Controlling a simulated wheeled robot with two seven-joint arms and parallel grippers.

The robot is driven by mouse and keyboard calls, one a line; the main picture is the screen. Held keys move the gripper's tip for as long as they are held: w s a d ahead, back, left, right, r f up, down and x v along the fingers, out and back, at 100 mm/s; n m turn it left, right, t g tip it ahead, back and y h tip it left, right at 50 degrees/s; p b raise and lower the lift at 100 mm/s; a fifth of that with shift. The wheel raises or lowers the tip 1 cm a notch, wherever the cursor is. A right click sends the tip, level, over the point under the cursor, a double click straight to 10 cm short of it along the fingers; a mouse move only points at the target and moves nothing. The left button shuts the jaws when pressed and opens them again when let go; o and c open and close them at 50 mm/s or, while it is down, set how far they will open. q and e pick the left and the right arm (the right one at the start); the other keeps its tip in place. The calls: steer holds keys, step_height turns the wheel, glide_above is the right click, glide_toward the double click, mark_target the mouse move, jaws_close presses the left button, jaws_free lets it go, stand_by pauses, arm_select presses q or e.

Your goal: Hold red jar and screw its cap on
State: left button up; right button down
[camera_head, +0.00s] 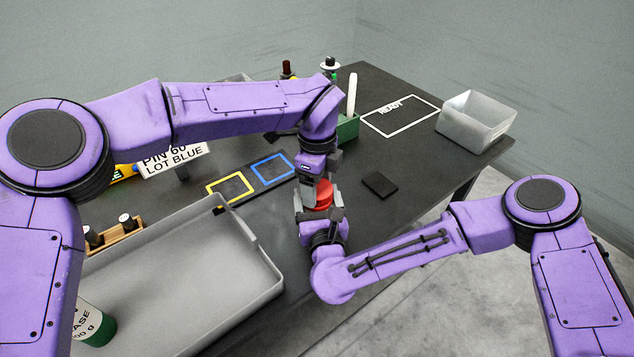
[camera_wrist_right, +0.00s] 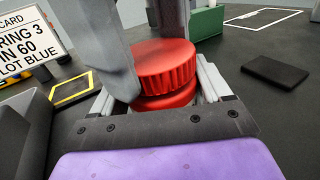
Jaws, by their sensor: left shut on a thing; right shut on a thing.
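The red jar (camera_wrist_right: 168,99) is upright between the fingers of my right gripper (camera_wrist_right: 160,92), which is shut on it from the near side. Its red ribbed cap (camera_wrist_right: 166,66) sits directly on top, looking level and in line with the jar. My left gripper (camera_head: 320,190) comes down from above, its grey fingers on either side of the cap, shut on it. In the head view the red cap (camera_head: 323,190) shows partly between the grippers. My right gripper (camera_head: 320,213) is just below it there. The threads are hidden, so I cannot tell how tight the cap is.
A large grey tray (camera_head: 262,262) fills the near left of the table. Yellow (camera_head: 230,198) and blue (camera_head: 272,181) marked squares lie behind it. A black block (camera_head: 380,184) lies to the right. A green holder (camera_head: 347,128) and a metal bin (camera_head: 477,138) stand farther back.

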arm_select(q)
steer(key=m, duration=0.9)
steer(key=shift+m, duration=0.4)
steer(key=m, duration=0.5)
steer(key=shift+m, duration=0.4)
steer(key=m, duration=1.7)
steer(key=o, duration=1.2)
steer(key=shift+c, duration=0.2)
